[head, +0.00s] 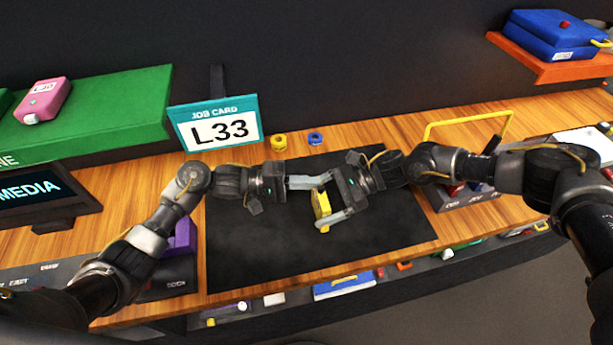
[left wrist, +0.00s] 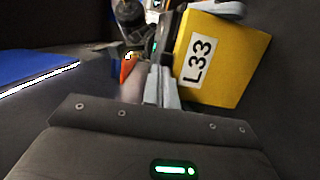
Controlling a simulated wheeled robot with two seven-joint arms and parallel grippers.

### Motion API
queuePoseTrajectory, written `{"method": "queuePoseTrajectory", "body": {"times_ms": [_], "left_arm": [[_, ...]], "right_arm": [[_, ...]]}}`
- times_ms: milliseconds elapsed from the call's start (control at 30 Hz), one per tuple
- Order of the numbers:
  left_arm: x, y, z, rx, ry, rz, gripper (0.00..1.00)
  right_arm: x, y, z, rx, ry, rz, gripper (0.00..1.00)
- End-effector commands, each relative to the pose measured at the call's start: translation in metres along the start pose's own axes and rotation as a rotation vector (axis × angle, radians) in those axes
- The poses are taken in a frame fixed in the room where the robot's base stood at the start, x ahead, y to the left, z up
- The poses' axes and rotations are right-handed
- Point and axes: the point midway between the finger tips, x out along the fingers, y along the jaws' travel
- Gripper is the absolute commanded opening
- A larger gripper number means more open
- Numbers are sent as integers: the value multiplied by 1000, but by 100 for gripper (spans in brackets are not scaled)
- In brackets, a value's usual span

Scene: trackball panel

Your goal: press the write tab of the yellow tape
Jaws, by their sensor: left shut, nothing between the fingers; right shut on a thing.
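The yellow tape (head: 321,211) is held above the black mat (head: 270,245) near its middle. In the left wrist view the tape (left wrist: 225,62) fills the upper right and shows a white label reading L33. My right gripper (head: 326,203) is shut on the tape from the right. My left gripper (head: 318,181) is shut and empty, its tips close to the tape's upper end. In the left wrist view its fingers (left wrist: 165,85) lie just left of the tape; I cannot tell whether they touch it. I cannot make out the write tab.
A job card (head: 217,127) reading L33 stands behind the mat. A yellow ring (head: 279,142) and a blue ring (head: 315,138) sit at the back. A green shelf (head: 100,115) holds a pink tape (head: 43,99). A yellow-handled carrier (head: 470,122) stands right. The mat's front is clear.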

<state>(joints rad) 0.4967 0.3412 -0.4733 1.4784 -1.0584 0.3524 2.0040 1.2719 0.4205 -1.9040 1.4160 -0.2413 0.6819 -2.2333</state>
Motion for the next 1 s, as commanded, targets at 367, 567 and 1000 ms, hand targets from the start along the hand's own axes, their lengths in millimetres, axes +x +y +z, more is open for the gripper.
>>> {"method": "queuePoseTrajectory", "body": {"times_ms": [367,567,1000], "left_arm": [[-2,1,-9,-1,-2,-1,0],[-10,1,-41,0,1,-1,0],[-96,0,-40,-1,0,-3,0]], "right_arm": [[0,-1,1,-1,0,-3,64],[0,-1,1,-1,0,-2,64],[0,-1,0,-1,0,-2,64]]}}
